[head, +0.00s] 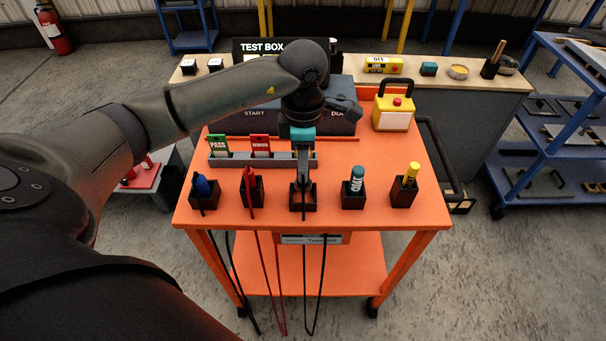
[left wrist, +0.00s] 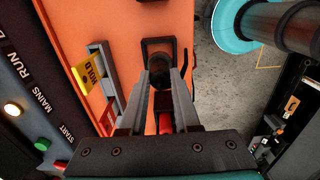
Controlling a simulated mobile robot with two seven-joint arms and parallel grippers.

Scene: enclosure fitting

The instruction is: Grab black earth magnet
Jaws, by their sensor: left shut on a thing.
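The black earth magnet (left wrist: 160,73) is a dark round piece between the fingertips of my left gripper (left wrist: 161,82) in the left wrist view. In the head view the left gripper (head: 303,184) points down into the middle black holder (head: 303,201) on the orange cart, and its fingers hide most of the magnet. The gripper is shut on the magnet, which is at the holder; I cannot tell whether it is clear of it. A black cable (head: 304,250) hangs below that holder at the cart's front. My right gripper is in neither view.
Holders on either side carry a blue piece (head: 202,186), a red one (head: 250,184), a teal one (head: 357,178) and a yellow one (head: 411,172). Behind stand a grey tag rack (head: 235,160), the test box (head: 345,123) and a yellow box (head: 393,112). Cables hang in front.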

